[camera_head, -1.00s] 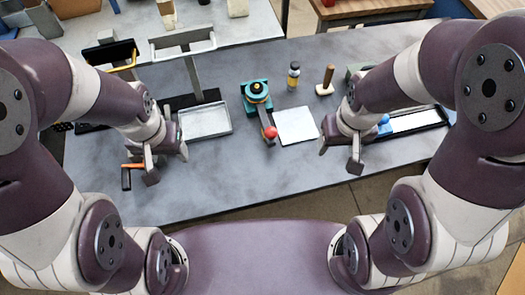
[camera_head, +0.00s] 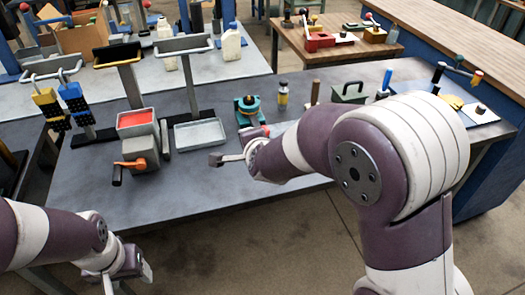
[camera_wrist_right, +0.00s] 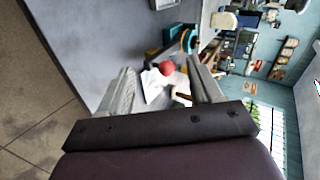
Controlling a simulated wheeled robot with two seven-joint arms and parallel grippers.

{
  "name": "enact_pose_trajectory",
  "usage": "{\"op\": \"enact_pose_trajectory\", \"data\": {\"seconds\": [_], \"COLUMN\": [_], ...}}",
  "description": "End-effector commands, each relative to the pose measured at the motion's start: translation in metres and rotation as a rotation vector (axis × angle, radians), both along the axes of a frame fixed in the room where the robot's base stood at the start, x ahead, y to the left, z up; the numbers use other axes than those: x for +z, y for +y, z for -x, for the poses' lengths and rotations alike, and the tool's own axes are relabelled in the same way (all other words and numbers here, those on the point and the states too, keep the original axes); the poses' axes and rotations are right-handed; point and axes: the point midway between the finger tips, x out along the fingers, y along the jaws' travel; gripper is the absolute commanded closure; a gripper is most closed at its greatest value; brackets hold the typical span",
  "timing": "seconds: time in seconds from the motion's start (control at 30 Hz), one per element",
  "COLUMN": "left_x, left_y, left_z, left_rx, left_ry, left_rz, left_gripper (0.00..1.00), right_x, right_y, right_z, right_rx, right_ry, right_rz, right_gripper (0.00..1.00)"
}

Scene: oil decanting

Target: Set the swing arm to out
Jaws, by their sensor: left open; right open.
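A teal turntable-like device (camera_head: 248,108) stands on the grey bench, with an arm ending in a red ball; I take this as the swing arm. My right gripper is open and apparently empty. My left gripper (camera_head: 128,279) is open and empty, low in front of the bench, away from the device.
A grey box with red top and orange crank (camera_head: 138,143) and a shallow grey tray (camera_head: 200,134) stand left of the device. A yellow-and-dark bottle (camera_head: 283,95) and a green case (camera_head: 348,92) stand right. Bare bench lies in front of the tray.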

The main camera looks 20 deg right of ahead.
Motion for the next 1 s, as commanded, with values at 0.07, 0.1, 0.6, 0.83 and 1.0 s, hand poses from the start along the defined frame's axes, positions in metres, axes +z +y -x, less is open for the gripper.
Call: {"op": "enact_pose_trajectory", "data": {"seconds": [0.07, 0.1, 0.6, 0.83, 1.0], "left_x": [-0.050, -0.069, -0.187, -0.184, -0.183], "left_y": [0.000, 0.000, 0.000, 0.000, 0.000], "left_z": [0.000, 0.001, 0.001, 0.001, 0.001], "left_rx": [0.000, 0.000, 0.000, 0.000, 0.000], "left_ry": [0.000, 0.000, 0.000, 0.000, 0.000], "left_rz": [0.000, 0.000, 0.000, 0.000, 0.000], "left_gripper": [0.38, 0.38, 0.38, 0.38, 0.38], "right_x": [-0.031, -0.038, -0.080, -0.079, -0.079], "right_y": [0.004, 0.005, -0.020, -0.050, -0.070], "right_z": [-0.020, -0.030, -0.051, -0.099, -0.131], "right_rx": [-0.156, -0.248, -0.910, -0.909, -0.908], "right_ry": [-0.115, -0.184, -0.880, -0.877, -0.876], "right_rz": [-0.170, -0.277, -1.310, -1.305, -1.306], "right_gripper": [0.36, 0.36, 0.36, 0.36, 0.36]}}
